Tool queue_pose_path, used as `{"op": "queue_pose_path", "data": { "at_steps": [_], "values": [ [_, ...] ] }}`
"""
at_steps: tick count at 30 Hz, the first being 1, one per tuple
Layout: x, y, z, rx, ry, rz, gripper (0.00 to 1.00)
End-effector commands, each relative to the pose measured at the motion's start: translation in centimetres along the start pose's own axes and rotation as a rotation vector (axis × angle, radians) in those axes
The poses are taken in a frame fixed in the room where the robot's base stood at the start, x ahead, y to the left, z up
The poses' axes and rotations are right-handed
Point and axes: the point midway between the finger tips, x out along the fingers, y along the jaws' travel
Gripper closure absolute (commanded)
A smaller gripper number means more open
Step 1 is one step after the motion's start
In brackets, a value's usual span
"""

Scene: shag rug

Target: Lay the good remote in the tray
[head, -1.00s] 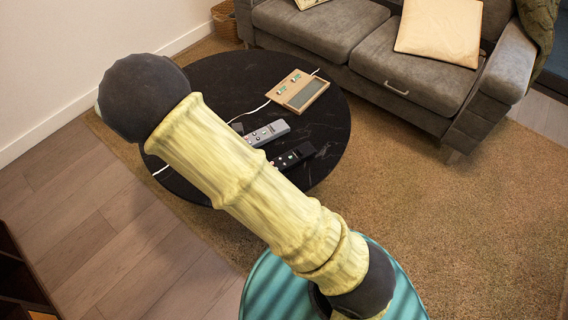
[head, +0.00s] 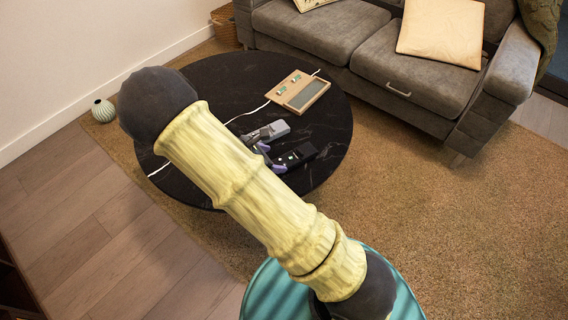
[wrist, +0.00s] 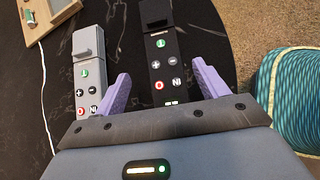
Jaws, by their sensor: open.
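A grey remote (head: 276,130) and a black remote (head: 300,154) lie side by side on the round black table. In the wrist view the grey remote (wrist: 88,70) is left of the black remote (wrist: 162,52); both carry green and red round buttons. I cannot tell which is the good one. My gripper (wrist: 163,86) is open, its purple fingers on either side of the black remote's near part, the left one between the two remotes. My gripper (head: 270,158) is partly hidden by my arm in the head view. A light wooden tray (head: 318,86) with a grey recessed area lies farther back.
The round black marble table (head: 325,125) has bare room right of the remotes. A white cable (head: 256,108) crosses it by the tray. A grey sofa (head: 400,75) stands behind, and a small striped vase (head: 103,110) is on the floor at left.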

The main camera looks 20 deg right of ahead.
Motion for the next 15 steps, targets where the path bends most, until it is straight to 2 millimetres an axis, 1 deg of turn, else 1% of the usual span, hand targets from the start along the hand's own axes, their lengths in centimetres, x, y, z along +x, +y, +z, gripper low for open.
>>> {"op": "queue_pose_path", "data": {
  "at_steps": [4,9,12,15],
  "values": [
    [1.9,-0.4,-0.3,0.000,-0.001,-0.003,0.27],
    [4.3,-0.7,-0.2,0.001,-0.001,-0.003,0.27],
    [5.0,-0.6,-0.1,0.001,-0.001,-0.002,0.27],
    [5.1,-0.6,0.1,0.000,0.000,-0.001,0.27]
  ]
}}
